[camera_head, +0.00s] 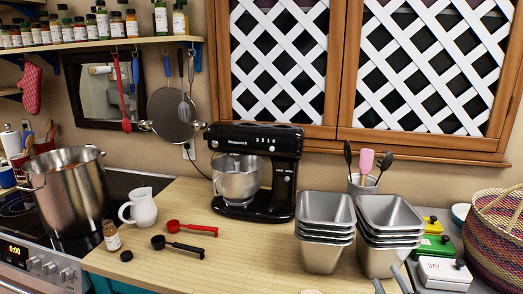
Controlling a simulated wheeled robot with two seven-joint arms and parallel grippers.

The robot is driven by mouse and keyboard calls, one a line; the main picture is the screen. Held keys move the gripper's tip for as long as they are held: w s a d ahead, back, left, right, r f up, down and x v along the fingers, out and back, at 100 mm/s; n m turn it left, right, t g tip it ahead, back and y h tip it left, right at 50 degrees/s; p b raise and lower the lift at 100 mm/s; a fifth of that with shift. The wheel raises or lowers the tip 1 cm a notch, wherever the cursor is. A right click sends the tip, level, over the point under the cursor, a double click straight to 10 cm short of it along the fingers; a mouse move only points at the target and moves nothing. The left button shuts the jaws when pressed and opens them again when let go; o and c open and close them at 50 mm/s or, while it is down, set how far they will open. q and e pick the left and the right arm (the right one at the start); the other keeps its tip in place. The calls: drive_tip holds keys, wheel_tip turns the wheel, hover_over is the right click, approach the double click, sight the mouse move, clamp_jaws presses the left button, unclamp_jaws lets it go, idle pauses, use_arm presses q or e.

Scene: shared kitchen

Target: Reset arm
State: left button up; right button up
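My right gripper (388,279) shows only as two grey fingertips at the bottom edge, right of centre. The fingertips are apart, with nothing seen between them. They are in front of the right stack of metal pans (388,255). Whether they touch the pans cannot be told. The rest of the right arm is out of frame. My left gripper and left arm are not in view.
The wooden counter (240,262) is clear at front centre. On it stand a black stand mixer (270,170), a left pan stack (322,255), a white pitcher (143,210) and measuring scoops (192,228). A large pot (70,195) is on the stove; a woven basket (495,240) is at right.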

drive_tip(key=s+f+m+g+h, duration=0.1)
drive_tip(key=s+f+m+g, duration=0.25)
drive_tip(key=f, duration=0.45)
drive_tip(key=s+f+m+g+h, duration=0.1)
drive_tip(key=s+f+m+g, duration=0.3)
drive_tip(key=f, duration=0.3)
drive_tip(key=s+a+f+m+g+y, duration=0.1)
drive_tip(key=s+a+f+g, duration=0.1)
drive_tip(key=s+f+g, duration=0.35)
drive_tip(key=s+a+f+m+g+y, duration=0.1)
drive_tip(key=s+a+f+g, duration=0.15)
drive_tip(key=s+f, duration=0.6)
drive_tip(key=s+f+g, duration=0.1)
drive_tip(key=s+f, duration=0.1)
drive_tip(key=f, duration=1.3)
drive_tip(key=s+f+g, duration=0.1)
drive_tip(key=s+f, duration=0.1)
drive_tip(key=f, duration=1.2)
drive_tip(key=s+d+f, duration=0.2)
drive_tip(key=s+f, duration=0.7)
drive_tip(key=s+d+f, duration=0.1)
drive_tip(key=s+f, duration=0.8)
drive_tip(key=shift+s+d+n+g+h, duration=0.25)
drive_tip(key=shift+d+n+g+h, duration=0.05)
drive_tip(key=shift+d+n+g, duration=0.1)
